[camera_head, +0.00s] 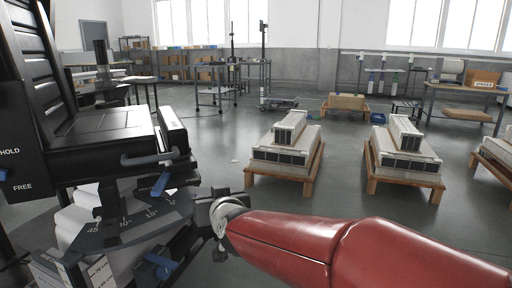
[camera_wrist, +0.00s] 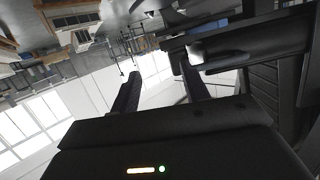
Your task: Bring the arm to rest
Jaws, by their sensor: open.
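My red arm (camera_head: 330,245) reaches in from the lower right in the head view. Its pale rounded end (camera_head: 226,214) is close to the lower side of a black chair-like machine (camera_head: 105,130); I cannot tell if they touch. My gripper (camera_wrist: 160,72) shows in the wrist view with its two dark fingers apart and nothing seen between them. A black bar-like part of the machine (camera_wrist: 240,45) is close by the right finger in that tilted view. In the head view dark parts around the arm's end make the gripper hard to pick out.
The machine has blue-tipped levers (camera_head: 150,158) and an angle scale (camera_head: 125,222) near the arm. Two wooden pallets with pale units (camera_head: 285,158) (camera_head: 403,158) stand on the grey floor. Shelves, carts and a workbench (camera_head: 465,90) line the back. Open floor lies between.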

